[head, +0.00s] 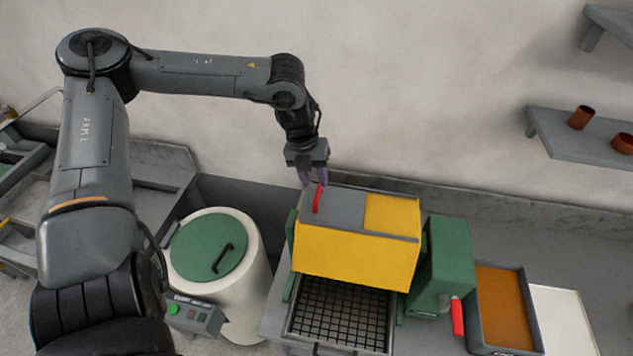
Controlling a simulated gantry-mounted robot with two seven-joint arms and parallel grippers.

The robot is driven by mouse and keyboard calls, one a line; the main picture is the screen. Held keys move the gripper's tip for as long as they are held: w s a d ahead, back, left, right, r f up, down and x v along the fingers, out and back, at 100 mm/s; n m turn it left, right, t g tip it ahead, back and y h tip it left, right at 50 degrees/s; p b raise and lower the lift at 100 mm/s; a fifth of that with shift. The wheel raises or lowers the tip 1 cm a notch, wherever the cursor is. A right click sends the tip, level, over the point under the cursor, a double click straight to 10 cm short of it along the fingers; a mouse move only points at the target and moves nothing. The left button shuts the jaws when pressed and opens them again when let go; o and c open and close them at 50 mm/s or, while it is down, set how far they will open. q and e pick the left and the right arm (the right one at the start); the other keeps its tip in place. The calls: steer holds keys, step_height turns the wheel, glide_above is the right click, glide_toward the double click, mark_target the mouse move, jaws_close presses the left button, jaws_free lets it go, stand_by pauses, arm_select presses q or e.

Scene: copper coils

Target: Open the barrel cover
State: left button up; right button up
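A yellow box-shaped unit (355,258) stands in the middle. Its top has a grey sliding-looking cover (345,208) on the left and a yellow panel (391,212) on the right. A red handle (317,203) stands on the grey cover near its left edge. My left gripper (313,179) points down just above the handle, its two purple fingers apart with a gap between them. Whether a finger touches the handle cannot be told. A white round drum (250,290) with a green lid (205,246) and black lid handle (223,258) stands to the left. My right gripper is not in view.
A dark mesh tray (342,311) lies below the yellow unit. A green housing (447,258) with a red lever (457,317) is on its right, then an orange-brown tray (501,300). A control box (196,314) stands before the drum. A wall shelf (565,140) holds copper coils.

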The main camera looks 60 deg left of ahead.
mark_target(318, 190)
arm_select(q)
steer(key=shift+w+d+f, duration=0.1)
steer(key=shift+w+f, duration=0.05)
steer(key=shift+f, duration=0.6)
steer(key=shift+w+d+f, duration=0.1)
steer(key=shift+f, duration=0.6)
steer(key=shift+c, duration=0.3)
jaws_close()
